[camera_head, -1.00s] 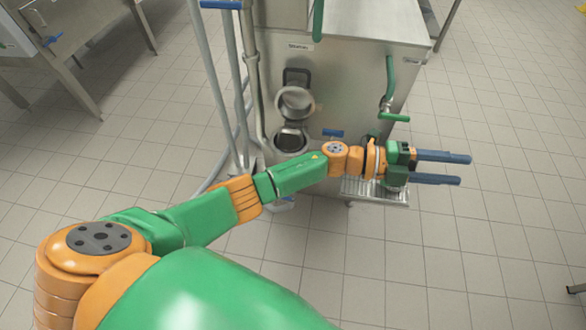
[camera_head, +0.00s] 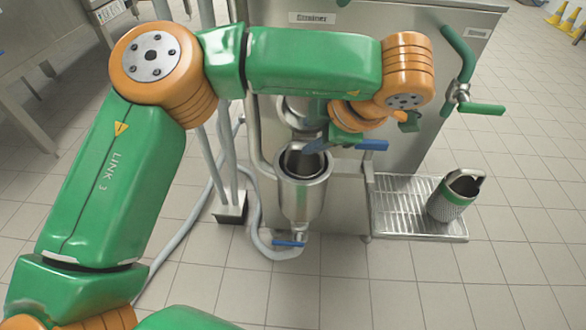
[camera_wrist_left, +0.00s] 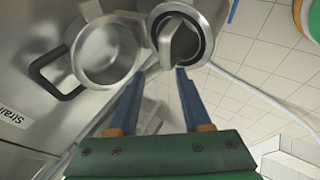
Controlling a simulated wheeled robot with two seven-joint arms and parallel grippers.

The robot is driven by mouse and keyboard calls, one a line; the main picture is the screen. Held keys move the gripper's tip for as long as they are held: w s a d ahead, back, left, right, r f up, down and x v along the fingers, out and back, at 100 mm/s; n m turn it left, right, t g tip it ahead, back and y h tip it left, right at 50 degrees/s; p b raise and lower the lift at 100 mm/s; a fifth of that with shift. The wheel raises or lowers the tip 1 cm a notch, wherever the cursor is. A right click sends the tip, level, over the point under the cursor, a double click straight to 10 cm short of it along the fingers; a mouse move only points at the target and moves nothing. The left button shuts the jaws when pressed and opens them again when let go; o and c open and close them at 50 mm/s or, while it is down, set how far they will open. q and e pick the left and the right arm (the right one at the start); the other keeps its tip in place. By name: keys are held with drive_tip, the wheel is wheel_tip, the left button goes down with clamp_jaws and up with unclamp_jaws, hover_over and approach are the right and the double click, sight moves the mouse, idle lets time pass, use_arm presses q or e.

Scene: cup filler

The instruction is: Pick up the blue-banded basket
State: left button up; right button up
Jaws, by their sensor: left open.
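My left gripper (camera_head: 310,147) reaches down over the round metal strainer housing (camera_head: 302,195) on the front of the machine. In the left wrist view its two blue fingers (camera_wrist_left: 160,76) are apart with nothing between them, pointing at the housing's dark-ringed mouth. A metal basket with a flat strap handle (camera_wrist_left: 178,45) sits inside that mouth; no blue band shows on it. The fingertips are just short of the handle. A metal basket with a dark green band (camera_head: 450,197) stands tilted on the drip tray at the right. My right gripper is out of view.
The housing's lid (camera_wrist_left: 105,50) hangs open beside the mouth, with a black handle. A grated drip tray (camera_head: 395,205), a blue-handled valve (camera_head: 372,145) and a green-handled tap (camera_head: 482,108) are to the right. A grey hose (camera_head: 190,225) curves at the left.

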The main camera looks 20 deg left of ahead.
use_arm(q)
hover_over(306, 164)
wheel_tip(306, 164, down, 5)
drive_tip(key=shift+f+b, duration=0.1)
drive_tip(key=shift+b, duration=0.2)
drive_tip(key=shift+d, duration=0.1)
drive_tip(key=shift+c, duration=0.9)
clamp_jaws()
